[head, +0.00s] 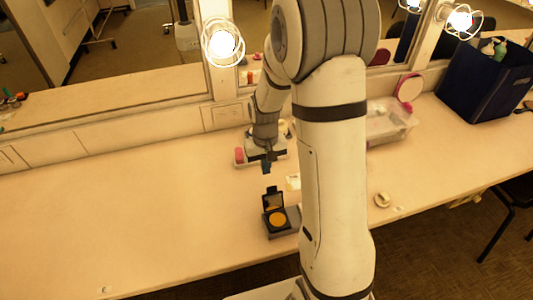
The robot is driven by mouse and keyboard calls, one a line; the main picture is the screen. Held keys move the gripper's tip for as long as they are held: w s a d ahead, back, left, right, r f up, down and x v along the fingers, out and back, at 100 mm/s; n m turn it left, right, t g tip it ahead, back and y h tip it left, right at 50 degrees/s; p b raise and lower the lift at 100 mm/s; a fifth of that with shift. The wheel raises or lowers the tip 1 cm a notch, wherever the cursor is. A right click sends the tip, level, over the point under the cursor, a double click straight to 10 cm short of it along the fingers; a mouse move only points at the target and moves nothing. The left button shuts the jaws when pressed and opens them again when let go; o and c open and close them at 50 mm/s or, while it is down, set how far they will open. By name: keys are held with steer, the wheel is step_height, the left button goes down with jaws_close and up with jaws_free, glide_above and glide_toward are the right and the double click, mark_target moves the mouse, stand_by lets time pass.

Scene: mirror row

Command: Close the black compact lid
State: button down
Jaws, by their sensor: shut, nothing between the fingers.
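The black compact (278,219) sits on a small grey block (281,233) near the front edge of the counter. An orange-yellow round pan shows in its base. Its black lid (273,198) stands open, upright at the back of the base. My gripper (266,170) is above and behind the lid, pointing down, apart from it in the picture. The fingers look shut with nothing between them. My arm hides part of the counter just to the right of the compact.
Behind my gripper stands a tray with small items, including a pink one (239,155). A clear box (388,122) and a dark blue bin (486,77) stand at the right. A small round item (382,200) lies right of my arm. The counter's left side is mostly clear.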

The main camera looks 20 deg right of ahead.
mark_target(273, 198)
steer(key=s, duration=0.2)
steer(key=s+p, duration=0.1)
steer(key=shift+s+f, duration=0.4)
steer(key=shift+d, duration=0.1)
